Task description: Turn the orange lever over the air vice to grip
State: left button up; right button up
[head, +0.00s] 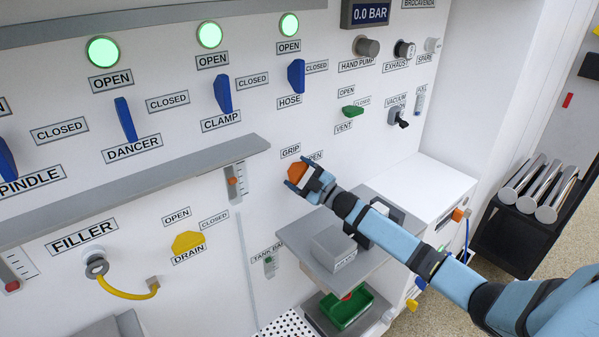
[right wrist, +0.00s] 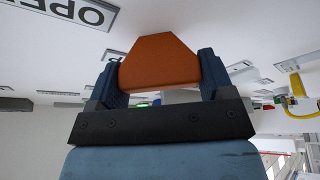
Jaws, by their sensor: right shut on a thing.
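The orange lever (head: 298,172) sits on the white panel under the GRIP label (head: 291,151), with the OPEN label (head: 313,156) just to its right. My right gripper (head: 302,180) is at the lever with its fingers on either side of it. In the right wrist view the lever (right wrist: 160,62) lies between the two dark blue fingers of the gripper (right wrist: 160,80), shut on it. The fingers hide part of the lever in the head view. The air vice (head: 334,248) appears as a grey block below the lever. My left gripper is not in view.
A grey ledge (head: 130,188) juts out left of the lever. A small gauge (head: 236,181) is close by on the left. The green vent lever (head: 352,110) is up to the right. A black cart with metal rolls (head: 538,190) stands at the right.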

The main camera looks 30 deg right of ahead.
jog(key=shift+n+g, duration=0.4)
jog(key=shift+n, duration=0.8)
jog(key=n+g+p, duration=0.1)
jog(key=n, duration=0.1)
jog(key=n+g+p, duration=0.1)
jog(key=n, duration=0.1)
jog(key=shift+n+y, duration=0.4)
jog(key=shift+n+p, duration=0.4)
jog(key=shift+n, duration=0.2)
jog(key=shift+f+n+g, duration=0.15)
jog(key=shift+n+g, duration=0.35)
jog(key=shift+n, duration=0.1)
jog(key=shift+a+p, duration=0.1)
jog(key=shift+p, duration=0.25)
jog(key=o, duration=0.9)
jog(key=shift+s, duration=0.1)
